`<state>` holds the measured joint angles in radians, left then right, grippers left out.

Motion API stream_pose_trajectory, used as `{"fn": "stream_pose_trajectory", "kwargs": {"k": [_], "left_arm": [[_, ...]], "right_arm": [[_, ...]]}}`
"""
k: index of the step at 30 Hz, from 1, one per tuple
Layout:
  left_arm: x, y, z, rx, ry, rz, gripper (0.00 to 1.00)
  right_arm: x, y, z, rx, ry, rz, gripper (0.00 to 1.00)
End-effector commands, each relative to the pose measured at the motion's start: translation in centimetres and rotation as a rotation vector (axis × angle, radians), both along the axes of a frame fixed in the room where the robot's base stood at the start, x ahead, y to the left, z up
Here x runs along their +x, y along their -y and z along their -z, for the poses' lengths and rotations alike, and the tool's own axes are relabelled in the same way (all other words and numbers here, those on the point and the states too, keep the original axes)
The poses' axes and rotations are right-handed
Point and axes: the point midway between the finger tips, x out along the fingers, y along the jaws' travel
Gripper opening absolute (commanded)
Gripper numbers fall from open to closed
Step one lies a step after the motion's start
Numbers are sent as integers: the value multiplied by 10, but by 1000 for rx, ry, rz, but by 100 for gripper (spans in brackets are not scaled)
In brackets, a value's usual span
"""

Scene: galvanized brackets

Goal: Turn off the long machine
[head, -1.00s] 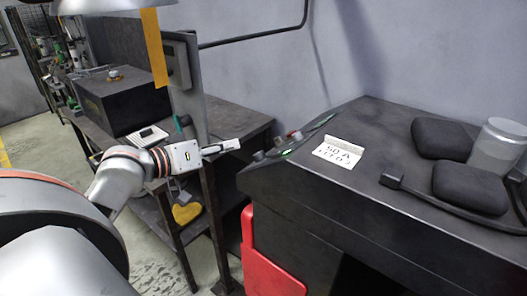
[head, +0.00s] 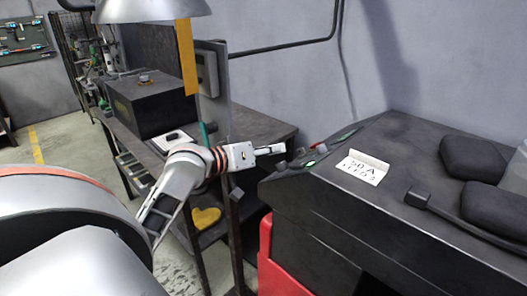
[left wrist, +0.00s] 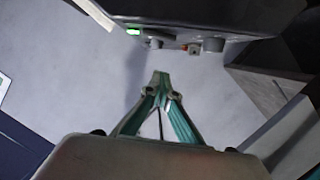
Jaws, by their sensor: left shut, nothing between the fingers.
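The long dark machine (head: 420,235) stands at the right, with a sloped panel edge at its near left corner. On that edge are a lit green switch (head: 311,163), a small red part (head: 318,145) and dark knobs. My left gripper (head: 280,149) is shut and empty, just left of the panel, its fingers pointing at it. In the left wrist view, my shut fingertips (left wrist: 161,78) point up toward the panel, with a visible gap. There the lit green switch (left wrist: 133,32) is up left of the fingertips, and a grey knob (left wrist: 213,45) up right. My right gripper is not in view.
A dark workbench (head: 262,130) with a black box (head: 150,105) stands behind my left arm. A red panel (head: 275,270) is at the machine's lower left.

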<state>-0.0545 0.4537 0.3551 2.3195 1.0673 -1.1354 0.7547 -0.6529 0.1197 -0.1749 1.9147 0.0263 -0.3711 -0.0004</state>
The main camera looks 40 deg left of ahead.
Motion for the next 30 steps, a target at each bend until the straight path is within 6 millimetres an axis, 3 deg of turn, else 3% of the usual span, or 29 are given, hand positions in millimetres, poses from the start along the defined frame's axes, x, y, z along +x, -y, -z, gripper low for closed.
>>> {"fn": "stream_pose_trajectory", "kwargs": {"k": [4,13,30], "left_arm": [[26,7,6,-5,1,1,0],[21,23,36,-3,-1,1,0],[20,22,41,-6,-2,1,0]], "right_arm": [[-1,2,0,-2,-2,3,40],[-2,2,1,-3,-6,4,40],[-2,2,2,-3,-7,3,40]]}}
